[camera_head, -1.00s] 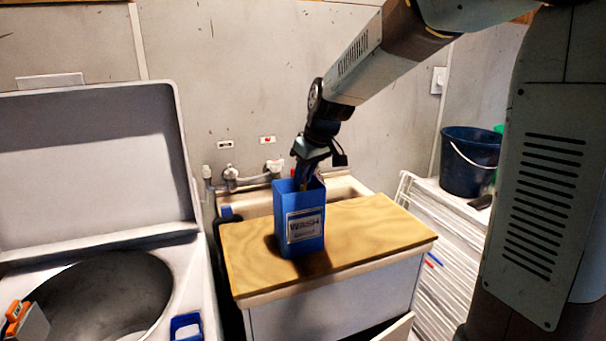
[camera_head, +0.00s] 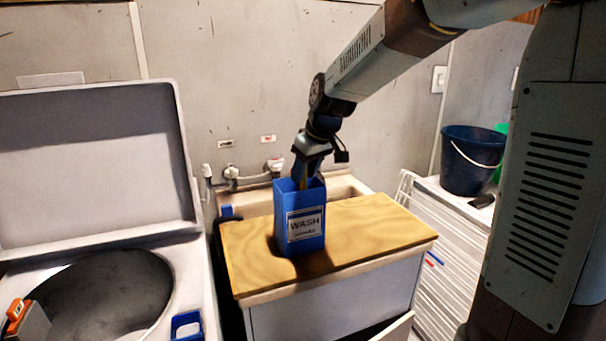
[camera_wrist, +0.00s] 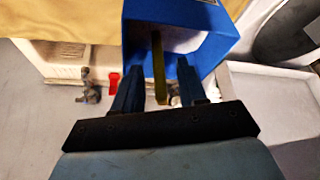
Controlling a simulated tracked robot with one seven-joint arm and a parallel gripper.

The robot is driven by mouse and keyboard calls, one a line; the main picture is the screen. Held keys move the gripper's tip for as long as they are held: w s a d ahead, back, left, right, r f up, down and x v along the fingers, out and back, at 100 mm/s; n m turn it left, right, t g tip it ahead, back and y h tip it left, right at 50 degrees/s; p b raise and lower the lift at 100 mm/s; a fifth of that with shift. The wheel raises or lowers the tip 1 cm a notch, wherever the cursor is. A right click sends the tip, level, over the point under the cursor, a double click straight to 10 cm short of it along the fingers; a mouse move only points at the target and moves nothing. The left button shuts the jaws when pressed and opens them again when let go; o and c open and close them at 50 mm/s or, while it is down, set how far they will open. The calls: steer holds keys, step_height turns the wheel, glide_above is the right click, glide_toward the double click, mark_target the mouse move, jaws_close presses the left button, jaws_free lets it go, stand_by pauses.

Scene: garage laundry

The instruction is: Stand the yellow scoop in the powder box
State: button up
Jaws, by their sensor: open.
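The blue powder box (camera_head: 300,240), with a white WASH label, stands upright on the wooden board. It also shows in the wrist view (camera_wrist: 185,14), with its open mouth facing the camera. The yellow scoop (camera_wrist: 158,70) shows as a narrow strip in the box mouth, its near end sticking out between my fingers. In the head view only a little yellow (camera_head: 303,184) shows at the rim. My gripper (camera_head: 308,178) is right above the mouth. In the wrist view its fingers (camera_wrist: 157,88) are apart, with gaps on both sides of the scoop. The scoop's lower end is hidden.
The wooden board (camera_head: 375,225) lies over part of a sink (camera_head: 345,188) and has free room right of the box. An open washer (camera_head: 100,300) is at left. A dark blue bucket (camera_head: 465,165) stands at right. Taps (camera_head: 235,173) are behind the sink.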

steer(key=v, duration=1.1)
steer(key=s+d+f+m+h, duration=0.1)
steer(key=s+d+m, duration=0.1)
steer(key=s+d, duration=0.2)
steer(key=s+d+f+m+t+h, duration=0.1)
steer(key=s+d, duration=0.4)
steer(key=s, duration=0.6)
steer(key=s+d+f+m+t, duration=0.1)
steer(key=s+d+f+m, duration=0.2)
steer(key=s, duration=0.5)
steer(key=shift+d+f+m+h, duration=0.25)
steer(key=shift+d+m+h, duration=0.15)
steer(key=shift+d+m, duration=0.5)
